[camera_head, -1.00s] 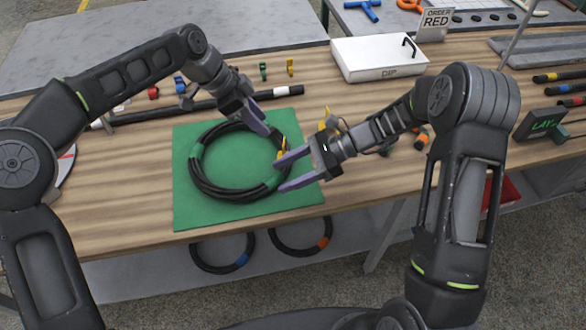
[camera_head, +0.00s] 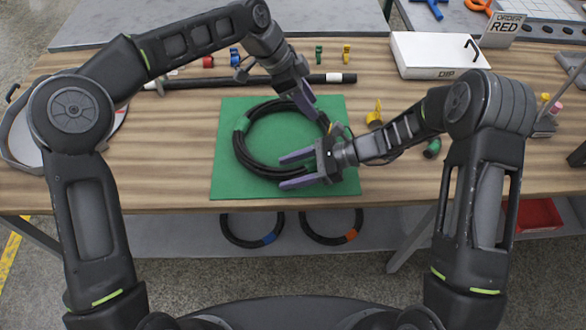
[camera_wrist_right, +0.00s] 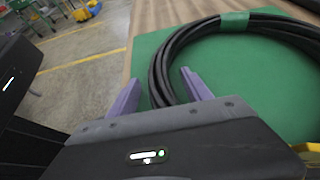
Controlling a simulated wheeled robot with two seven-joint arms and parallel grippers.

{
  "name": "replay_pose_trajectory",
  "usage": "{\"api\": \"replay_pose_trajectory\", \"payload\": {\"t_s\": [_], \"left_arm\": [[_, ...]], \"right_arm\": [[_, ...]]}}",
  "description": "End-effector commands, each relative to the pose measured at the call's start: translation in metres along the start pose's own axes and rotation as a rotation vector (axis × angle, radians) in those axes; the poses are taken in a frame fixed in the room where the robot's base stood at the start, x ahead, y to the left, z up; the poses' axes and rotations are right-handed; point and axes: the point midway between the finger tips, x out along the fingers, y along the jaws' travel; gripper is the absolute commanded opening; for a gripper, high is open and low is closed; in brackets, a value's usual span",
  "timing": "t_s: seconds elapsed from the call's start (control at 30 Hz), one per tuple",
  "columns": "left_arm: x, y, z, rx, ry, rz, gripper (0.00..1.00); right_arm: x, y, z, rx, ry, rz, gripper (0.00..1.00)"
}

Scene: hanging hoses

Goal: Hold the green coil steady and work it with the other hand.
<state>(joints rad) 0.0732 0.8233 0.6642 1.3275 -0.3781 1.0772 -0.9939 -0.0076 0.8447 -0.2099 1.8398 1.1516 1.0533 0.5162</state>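The green coil (camera_head: 240,148) is a ring of black hose with green bands, lying flat on a green mat (camera_head: 228,180). A green band (camera_head: 242,124) shows at its upper left and also in the right wrist view (camera_wrist_right: 234,21). My left gripper (camera_head: 306,106) points down at the coil's upper right; its fingers overlap there, so its opening is unclear. My right gripper (camera_head: 288,170) is open at the coil's lower right. In the right wrist view its fingers (camera_wrist_right: 160,95) stand apart, with the hose strands between them in the picture. A small yellow piece (camera_head: 327,128) shows between the grippers.
A black rod (camera_head: 225,83) lies behind the mat, with small coloured clips beyond it. A white box marked DIP (camera_head: 432,55) stands at the back right. A yellow piece (camera_head: 375,112) lies right of the mat. Two coils (camera_head: 332,238) sit under the table edge.

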Motion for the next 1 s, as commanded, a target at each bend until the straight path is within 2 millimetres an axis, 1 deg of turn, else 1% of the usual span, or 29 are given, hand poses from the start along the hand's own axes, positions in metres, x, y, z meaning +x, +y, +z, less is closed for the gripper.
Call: {"api": "replay_pose_trajectory", "payload": {"t_s": [0.03, 0.07, 0.67, 0.7, 1.0], "left_arm": [[0.0, 0.0, 0.0, 0.0, 0.0, 0.0, 0.36], [0.0, 0.0, 0.0, 0.0, 0.0, 0.0, 0.36], [0.0, 0.0, 0.0, 0.0, 0.0, 0.0, 0.36], [0.0, 0.0, 0.0, 0.0, 0.0, 0.0, 0.36], [0.0001, 0.0, 0.0001, 0.0, 0.0, 0.0, 0.36]], "right_arm": [[-0.0002, -0.0001, 0.0, 0.0, 0.0, 0.0, 0.53], [-0.0002, -0.0001, 0.0, 0.0, 0.0, 0.0, 0.51], [-0.0003, 0.0006, -0.0005, 0.001, 0.0, 0.001, 0.02], [-0.0003, 0.0007, -0.0005, 0.002, 0.0, 0.001, 0.0], [-0.0002, 0.0009, -0.0009, 0.003, 0.0, 0.001, 0.0]]}}
